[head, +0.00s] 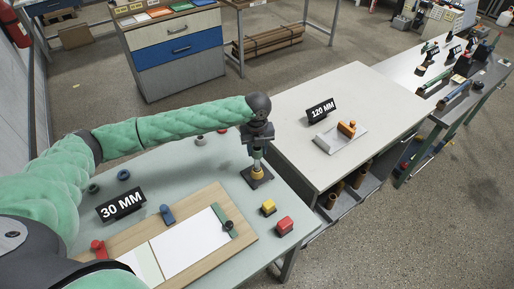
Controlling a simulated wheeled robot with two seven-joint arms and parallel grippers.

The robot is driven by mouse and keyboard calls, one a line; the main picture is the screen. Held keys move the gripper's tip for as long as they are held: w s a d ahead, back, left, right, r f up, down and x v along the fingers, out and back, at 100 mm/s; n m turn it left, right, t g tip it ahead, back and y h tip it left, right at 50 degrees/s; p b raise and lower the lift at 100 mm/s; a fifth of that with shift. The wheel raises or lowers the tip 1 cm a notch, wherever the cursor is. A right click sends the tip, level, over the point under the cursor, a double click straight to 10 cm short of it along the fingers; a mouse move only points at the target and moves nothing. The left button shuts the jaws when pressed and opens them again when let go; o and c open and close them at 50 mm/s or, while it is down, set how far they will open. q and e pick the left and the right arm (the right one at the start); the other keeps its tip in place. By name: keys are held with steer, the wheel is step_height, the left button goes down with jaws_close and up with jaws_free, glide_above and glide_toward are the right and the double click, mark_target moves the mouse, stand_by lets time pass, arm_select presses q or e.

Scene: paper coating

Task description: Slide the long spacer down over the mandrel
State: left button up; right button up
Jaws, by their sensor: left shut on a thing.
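My left gripper (257,150) points down above a square dark base plate (263,182) near the right edge of the pale green table. It is shut on a slim grey cylinder, apparently the long spacer (257,162), which stands about upright. A brass-coloured collar (257,172) sits low on the base plate, right under the grey part. The mandrel itself is hidden or too small to tell from the spacer, so I cannot tell how far the spacer is around it. My right gripper is out of view.
On the same table (160,172) are a "30 MM" sign (121,204), a dark blue ring (123,174), a wooden board (245,240) with white paper, a yellow block (268,207) and a red block (284,226). A second table (360,95) with a "120 MM" sign (321,110) stands right.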

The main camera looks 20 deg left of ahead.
arm_select(q)
steer(key=shift+f, duration=0.5)
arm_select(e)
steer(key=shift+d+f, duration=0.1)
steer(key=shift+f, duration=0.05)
arm_select(q)
steer(key=o, duration=1)
steer(key=shift+o, duration=0.4)
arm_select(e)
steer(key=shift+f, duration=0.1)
arm_select(q)
steer(key=shift+r+b, duration=0.25)
steer(key=shift+b, duration=0.15)
step_height(320, 180, up, 2)
steer(key=shift+r+b, duration=0.15)
steer(key=shift+b, duration=0.55)
step_height(320, 180, up, 4)
steer(key=shift+w+b, duration=0.1)
steer(key=shift+b, duration=0.75)
steer(key=shift+r, duration=0.5)
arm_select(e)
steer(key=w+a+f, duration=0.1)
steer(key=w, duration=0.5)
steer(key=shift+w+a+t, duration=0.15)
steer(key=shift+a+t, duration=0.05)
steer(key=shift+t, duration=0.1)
